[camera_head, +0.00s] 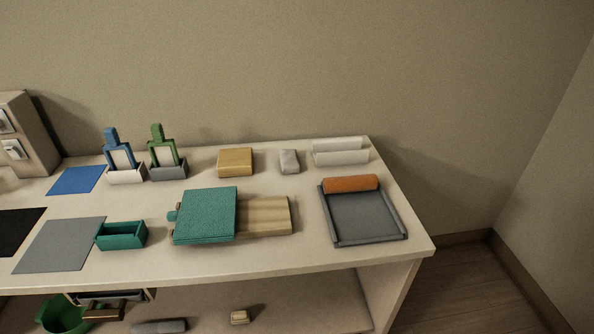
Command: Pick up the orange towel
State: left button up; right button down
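The orange towel (351,184) is a rolled cylinder lying across the far end of a dark grey tray (366,218) on the right part of the table. Its long side runs left to right. Nothing covers it. Neither of my grippers shows in the head view.
The table (300,256) ends just right of the tray. A teal box (121,235) stands farther left. A lower shelf holds a green bucket (64,316).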

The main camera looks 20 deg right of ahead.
aim_at(363, 183)
jog(key=j+z, duration=0.2)
jog(key=z, duration=0.95)
